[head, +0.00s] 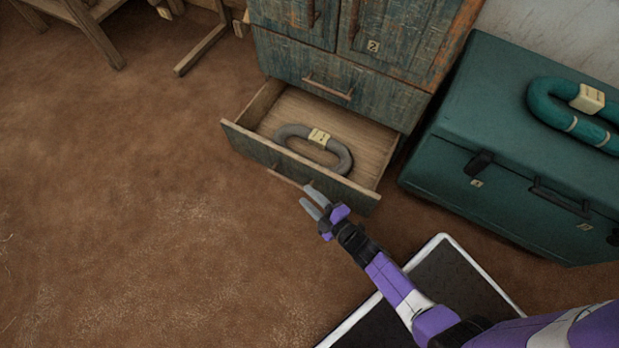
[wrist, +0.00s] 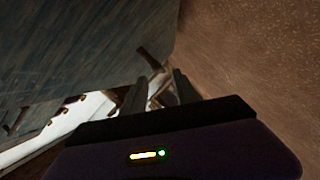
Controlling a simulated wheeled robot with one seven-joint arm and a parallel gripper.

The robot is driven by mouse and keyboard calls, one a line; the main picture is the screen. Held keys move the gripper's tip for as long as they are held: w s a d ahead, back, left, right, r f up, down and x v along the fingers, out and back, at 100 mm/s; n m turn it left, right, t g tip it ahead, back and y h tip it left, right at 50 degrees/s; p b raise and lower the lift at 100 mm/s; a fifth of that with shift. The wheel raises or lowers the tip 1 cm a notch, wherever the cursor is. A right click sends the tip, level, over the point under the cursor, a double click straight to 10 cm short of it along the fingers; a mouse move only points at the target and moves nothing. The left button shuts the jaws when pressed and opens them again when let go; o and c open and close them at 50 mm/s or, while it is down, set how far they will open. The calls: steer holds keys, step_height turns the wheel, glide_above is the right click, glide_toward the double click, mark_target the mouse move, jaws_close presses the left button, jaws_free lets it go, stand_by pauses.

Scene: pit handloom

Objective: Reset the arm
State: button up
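My gripper (head: 305,194) is at the end of my purple arm, just in front of the open bottom drawer (head: 240,142) of the worn blue-green cabinet. Its two grey fingers are apart, with nothing seen between them; they also show in the wrist view (wrist: 158,92). The drawer's bar handle (head: 285,178) is close to the fingertips. In the wrist view a dark handle end (wrist: 148,58) shows just beyond the fingers; I cannot tell whether they touch it.
A grey yarn hank (head: 340,152) with a pale label lies in the drawer. A teal chest (head: 500,190) with a teal hank (head: 545,105) on its lid stands at right. Wooden frame legs (head: 95,35) are at upper left. The brown floor (head: 130,200) at left is clear.

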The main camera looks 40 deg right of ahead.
steer(key=shift+s, duration=0.1)
stand_by(0.3)
steer(key=s+a+r+m+h, duration=0.15)
steer(key=s+r+m, duration=0.65)
steer(key=s+r, duration=1.05)
steer(key=s+r+m+p, duration=0.2)
steer(key=r+p, duration=1.6)
steer(key=r, duration=0.8)
steer(key=s+r+m+p, duration=0.2)
steer(key=r+p, duration=1.6)
steer(key=r, duration=0.9)
steer(key=shift+r+g+y+p, duration=0.25)
steer(key=shift+g+y+p, duration=0.05)
steer(key=shift+g+y, duration=0.1)
steer(key=shift+s, duration=0.1)
